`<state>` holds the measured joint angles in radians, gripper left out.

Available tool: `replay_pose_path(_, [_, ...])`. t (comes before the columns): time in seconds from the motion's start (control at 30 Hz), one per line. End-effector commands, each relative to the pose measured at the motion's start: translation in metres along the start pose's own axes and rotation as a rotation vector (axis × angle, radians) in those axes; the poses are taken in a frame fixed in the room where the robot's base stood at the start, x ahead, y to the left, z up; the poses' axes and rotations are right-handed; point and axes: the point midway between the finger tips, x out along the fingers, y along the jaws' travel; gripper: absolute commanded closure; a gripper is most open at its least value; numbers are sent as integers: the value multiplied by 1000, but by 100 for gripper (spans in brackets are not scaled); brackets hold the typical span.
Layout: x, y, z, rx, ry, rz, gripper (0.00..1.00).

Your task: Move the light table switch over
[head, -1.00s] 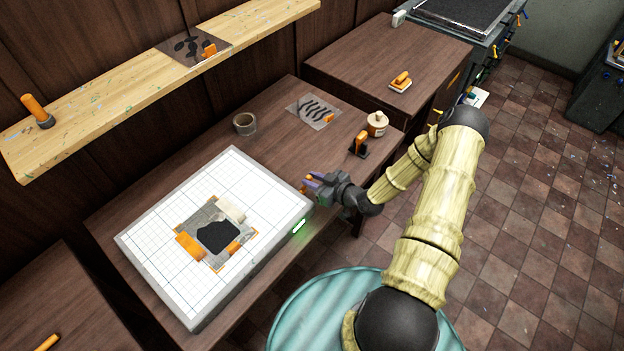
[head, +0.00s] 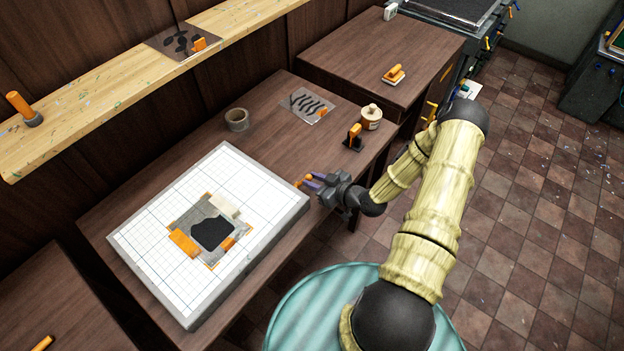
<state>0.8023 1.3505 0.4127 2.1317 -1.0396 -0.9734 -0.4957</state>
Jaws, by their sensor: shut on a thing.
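The light table (head: 140,245) is a pale grey box with a white gridded top, on the brown wooden bench. No lit switch shows on its front right side, and the switch itself cannot be made out. My gripper (head: 304,181) is just beyond the light table's right corner, above the bench's front edge. Its purple fingers point left and are closed, with small orange bits at the tips. What they hold is too small to tell.
A patterned sheet with a black shape (head: 210,233) and orange pieces lies on the light table. A shelf (head: 110,90) runs along the wall.

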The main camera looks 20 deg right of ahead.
Motion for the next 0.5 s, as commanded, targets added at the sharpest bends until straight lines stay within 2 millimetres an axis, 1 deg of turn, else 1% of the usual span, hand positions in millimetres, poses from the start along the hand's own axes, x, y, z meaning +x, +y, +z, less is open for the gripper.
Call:
replay_pose_path(0.03, [-1, 3, 5, 0, -5, 7, 89])
replay_pose_path(0.33, [-2, 3, 4, 0, -2, 6, 90])
replay_pose_path(0.5, [-3, 3, 10, -1, -2, 7, 90])
